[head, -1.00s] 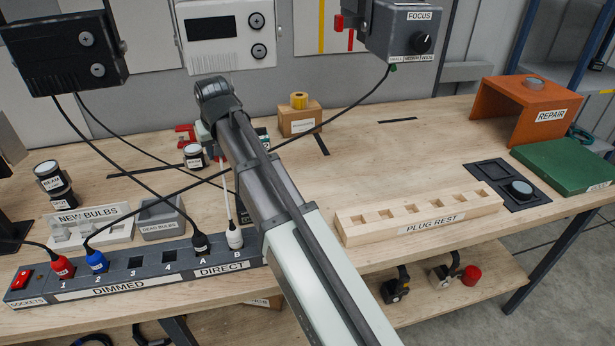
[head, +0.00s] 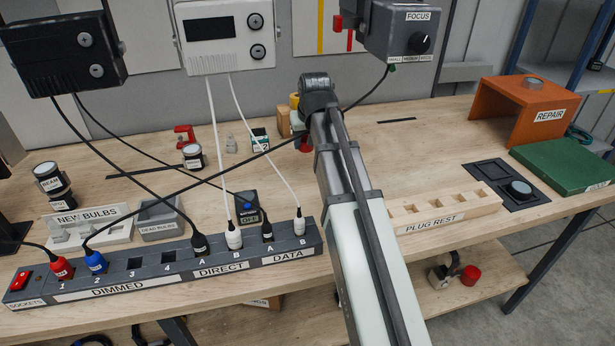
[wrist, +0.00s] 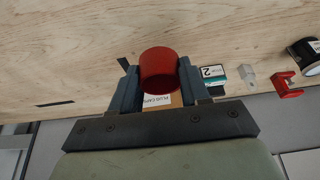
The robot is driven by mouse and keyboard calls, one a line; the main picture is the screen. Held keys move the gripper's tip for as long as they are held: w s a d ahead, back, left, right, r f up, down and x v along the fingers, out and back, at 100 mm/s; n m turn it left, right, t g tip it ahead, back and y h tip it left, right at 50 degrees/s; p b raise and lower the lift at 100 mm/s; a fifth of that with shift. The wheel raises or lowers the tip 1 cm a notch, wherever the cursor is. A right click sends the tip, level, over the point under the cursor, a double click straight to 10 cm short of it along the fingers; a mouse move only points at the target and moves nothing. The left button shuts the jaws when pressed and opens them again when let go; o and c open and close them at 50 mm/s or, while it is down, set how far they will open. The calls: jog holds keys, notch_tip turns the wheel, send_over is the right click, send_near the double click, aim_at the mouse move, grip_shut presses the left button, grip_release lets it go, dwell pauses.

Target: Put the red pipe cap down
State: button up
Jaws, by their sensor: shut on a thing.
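The red pipe cap (wrist: 160,72) is between the two fingers of my gripper (wrist: 155,63) in the wrist view, and the gripper is shut on it. In the head view only a small part of the red cap (head: 306,144) shows beside my arm, which hides most of the gripper. The cap is over the back middle of the wooden workbench (head: 375,150). I cannot tell whether it touches the bench top. A cardboard box labelled "PLUG CAPS" (wrist: 157,99) shows just behind the cap in the wrist view.
A small numbered device (wrist: 213,73), a grey connector (wrist: 249,80) and a red clamp (wrist: 287,86) stand near the gripper. The socket strip (head: 150,276) with plugged cables is at the front left, the plug rest (head: 440,212) at the right. Bare bench lies right of the gripper.

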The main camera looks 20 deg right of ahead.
aim_at(307, 175)
jog(key=shift+s+d+f, duration=0.1)
jog(key=shift+d+f, duration=0.2)
jog(key=shift+f, duration=4.75)
jog(key=o, duration=1)
jog(key=shift+f, duration=0.1)
jog(key=v, duration=1.2)
